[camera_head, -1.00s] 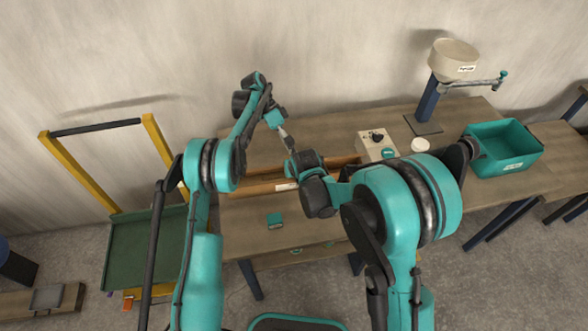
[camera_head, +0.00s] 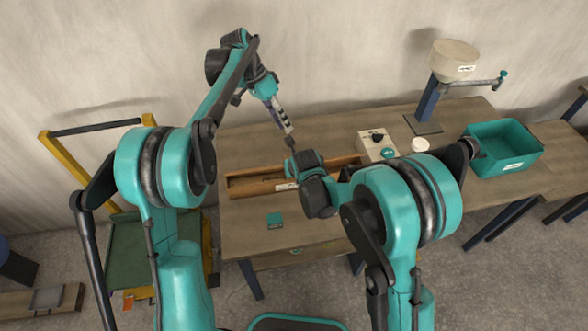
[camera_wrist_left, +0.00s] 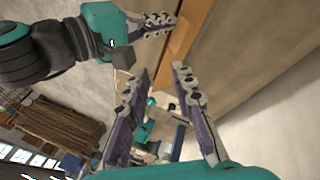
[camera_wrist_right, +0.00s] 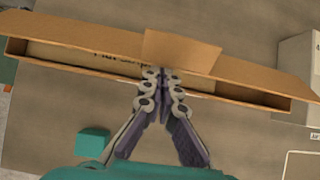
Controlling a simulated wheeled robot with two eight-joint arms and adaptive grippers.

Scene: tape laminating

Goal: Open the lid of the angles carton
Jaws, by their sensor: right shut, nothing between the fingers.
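The long brown angles carton (camera_head: 238,190) lies on the workbench, its right part hidden behind my right wrist. In the right wrist view, a long flap (camera_wrist_right: 80,36) runs along the carton's far side, a short flap (camera_wrist_right: 182,52) stands out near the middle, and a pale printed surface (camera_wrist_right: 62,56) shows between the long walls. My right gripper (camera_wrist_right: 160,74) is shut and empty, its tips at the carton by the short flap; I cannot tell whether they touch. My left gripper (camera_head: 288,136) is open and empty, above and behind the carton; its fingers show apart in its wrist view (camera_wrist_left: 163,70).
A small teal block (camera_head: 275,220) lies in front of the carton. A white box with a black knob (camera_head: 377,142), a white roll (camera_head: 420,145), a lamp-like stand (camera_head: 430,100) and a teal bin (camera_head: 505,150) stand to the right. The bench's left back is clear.

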